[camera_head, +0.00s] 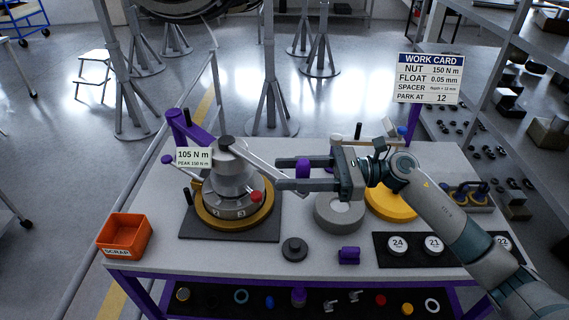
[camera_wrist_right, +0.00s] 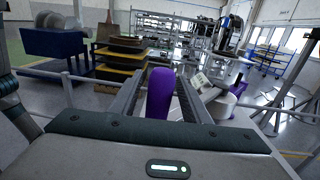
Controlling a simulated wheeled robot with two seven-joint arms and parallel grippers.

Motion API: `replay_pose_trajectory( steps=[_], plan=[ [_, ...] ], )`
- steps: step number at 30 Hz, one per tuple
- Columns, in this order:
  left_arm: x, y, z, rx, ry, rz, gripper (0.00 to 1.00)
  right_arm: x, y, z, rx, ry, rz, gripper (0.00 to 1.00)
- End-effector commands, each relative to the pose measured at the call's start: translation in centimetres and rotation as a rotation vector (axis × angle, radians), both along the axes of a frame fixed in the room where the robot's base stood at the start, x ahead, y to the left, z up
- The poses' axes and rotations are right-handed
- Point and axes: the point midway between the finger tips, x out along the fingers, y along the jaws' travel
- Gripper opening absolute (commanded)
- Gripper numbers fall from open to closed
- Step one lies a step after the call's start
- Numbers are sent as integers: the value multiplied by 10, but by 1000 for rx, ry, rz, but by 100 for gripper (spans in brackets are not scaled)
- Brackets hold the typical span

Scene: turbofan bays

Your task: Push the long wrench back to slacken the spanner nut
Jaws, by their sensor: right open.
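The long wrench (camera_head: 262,160) is a grey bar running right from the top of the grey hub assembly (camera_head: 230,175), ending in a purple grip (camera_head: 302,168). The spanner nut is not clearly distinguishable on the hub. My right gripper (camera_head: 294,173) is open, with its fingers on either side of the purple grip. In the right wrist view the purple grip (camera_wrist_right: 160,92) stands between the two fingers, with gaps visible beside it. A small readout (camera_head: 194,158) by the hub says 105 N m, peak 150 N m. My left gripper is not in view.
The hub sits on a gold ring and dark plate (camera_head: 190,229). A grey ring (camera_head: 340,222) and yellow disc (camera_head: 390,207) lie below my right arm. An orange scrap bin (camera_head: 124,236) is at the left edge. The work card (camera_head: 429,78) stands at back right.

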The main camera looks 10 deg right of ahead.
Motion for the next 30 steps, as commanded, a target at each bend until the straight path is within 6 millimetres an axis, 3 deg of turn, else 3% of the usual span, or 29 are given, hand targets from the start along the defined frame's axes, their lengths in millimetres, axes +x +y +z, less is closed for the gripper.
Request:
replay_pose_trajectory(
  steps=[6,15,21,30],
  plan=[
    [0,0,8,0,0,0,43,2,13,0,0,0,1,43],
    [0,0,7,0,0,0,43,2,13,-1,-1,0,1,43],
    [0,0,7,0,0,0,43,2,13,-1,-1,0,1,0],
    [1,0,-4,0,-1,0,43,6,10,-4,-1,-1,12,0]
  ],
)
